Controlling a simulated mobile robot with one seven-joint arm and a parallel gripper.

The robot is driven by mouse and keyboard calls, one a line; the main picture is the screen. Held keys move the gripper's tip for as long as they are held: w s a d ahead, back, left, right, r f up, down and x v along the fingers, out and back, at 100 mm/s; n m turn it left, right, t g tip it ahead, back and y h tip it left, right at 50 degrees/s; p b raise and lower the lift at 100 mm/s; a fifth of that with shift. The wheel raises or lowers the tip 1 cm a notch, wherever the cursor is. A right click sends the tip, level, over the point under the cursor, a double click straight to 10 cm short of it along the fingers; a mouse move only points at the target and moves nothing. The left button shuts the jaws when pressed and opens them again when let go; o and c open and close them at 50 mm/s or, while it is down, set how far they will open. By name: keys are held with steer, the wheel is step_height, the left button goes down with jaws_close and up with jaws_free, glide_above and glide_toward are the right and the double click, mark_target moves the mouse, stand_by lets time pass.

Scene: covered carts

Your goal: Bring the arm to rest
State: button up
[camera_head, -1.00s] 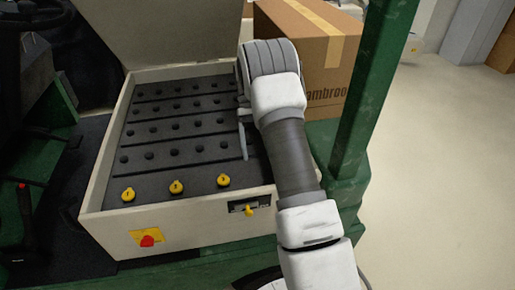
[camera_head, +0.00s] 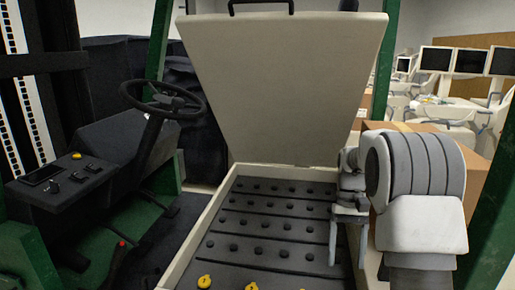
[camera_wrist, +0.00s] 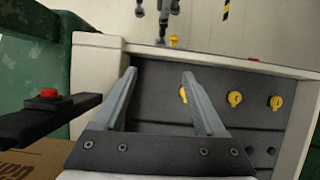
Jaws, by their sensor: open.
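My gripper (camera_head: 348,238) is open and empty. It is over the right side of an open cream box with a raised lid (camera_head: 285,75). In the wrist view its two grey fingers (camera_wrist: 159,76) stand apart with nothing between them. My arm comes from the lower right, bent, with its grey elbow in front of a cardboard box (camera_head: 385,128). The black panel (camera_head: 268,229) inside the cream box has rows of dark knobs. A yellow knob (camera_head: 204,281) shows near the bottom edge, and several yellow ones (camera_wrist: 235,98) show in the wrist view.
A steering wheel (camera_head: 162,98) and a dark console (camera_head: 75,175) stand at left. Green posts (camera_head: 385,60) frame the vehicle. The cardboard box is close beside my arm. In the wrist view a black bar with a red button (camera_wrist: 49,93) is at left of the fingers.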

steer(key=s+a+r+t, duration=0.5)
steer(key=s+r, duration=0.5)
steer(key=r, duration=0.1)
steer(key=s+a+n+t+h, duration=0.1)
steer(key=s+a+t, duration=0.2)
steer(key=s, duration=0.8)
steer(key=t, duration=0.2)
steer(key=shift+s+r+n+t, duration=0.2)
steer(key=shift+s+n+t, duration=0.1)
steer(key=shift+s+n, duration=0.1)
steer(key=shift+c, duration=0.2)
